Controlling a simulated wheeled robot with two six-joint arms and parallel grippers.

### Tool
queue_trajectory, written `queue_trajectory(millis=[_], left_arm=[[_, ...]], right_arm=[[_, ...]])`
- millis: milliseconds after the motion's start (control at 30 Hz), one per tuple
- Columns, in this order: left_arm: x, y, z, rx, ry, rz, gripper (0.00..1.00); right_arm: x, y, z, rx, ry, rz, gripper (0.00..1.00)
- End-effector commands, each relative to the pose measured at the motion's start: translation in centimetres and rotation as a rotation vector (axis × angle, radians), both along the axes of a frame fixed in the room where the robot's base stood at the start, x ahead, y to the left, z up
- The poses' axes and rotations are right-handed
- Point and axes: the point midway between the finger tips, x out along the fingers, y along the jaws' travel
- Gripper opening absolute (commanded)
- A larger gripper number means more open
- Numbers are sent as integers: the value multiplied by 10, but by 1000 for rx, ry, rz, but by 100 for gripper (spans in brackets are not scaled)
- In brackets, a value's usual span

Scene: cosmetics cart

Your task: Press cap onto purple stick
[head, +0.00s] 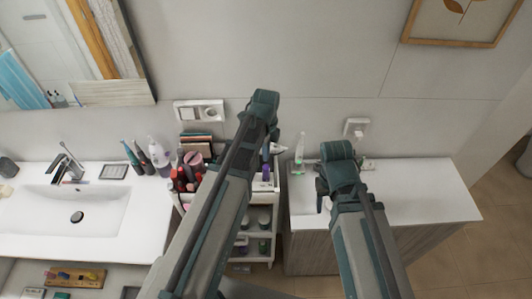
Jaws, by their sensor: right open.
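A small purple item (266,172), likely the purple stick, stands upright on the top tier of the white cart. It shows just right of my left arm, and its top is too small to make out. My left arm reaches over the cart, and its gripper (273,137) is mostly hidden behind the wrist. A small pale piece beside it cannot be identified, and I cannot tell whether these jaws hold anything. My right gripper (322,190) is open over the left end of the right counter, partly hidden by its wrist. I cannot pick out the cap.
The white cart (276,206) stands between the sink counter (140,220) and the right counter (430,190). Red and pink cosmetics (185,178) crowd its left side. A clear bottle (299,153) stands at the right counter's back left. That counter's right part is clear.

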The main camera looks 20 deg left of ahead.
Motion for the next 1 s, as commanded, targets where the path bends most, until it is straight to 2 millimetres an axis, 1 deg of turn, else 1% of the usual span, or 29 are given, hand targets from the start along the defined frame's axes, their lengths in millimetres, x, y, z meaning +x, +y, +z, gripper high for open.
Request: queue_trajectory(millis=[567, 1000], left_arm=[[0, 0, -1, 0, 0, 0, 0], [0, 0, -13, 0, 0, 0, 0]], right_arm=[[0, 0, -1, 0, 0, 0, 50], [0, 0, -13, -1, 0, 7, 50]])
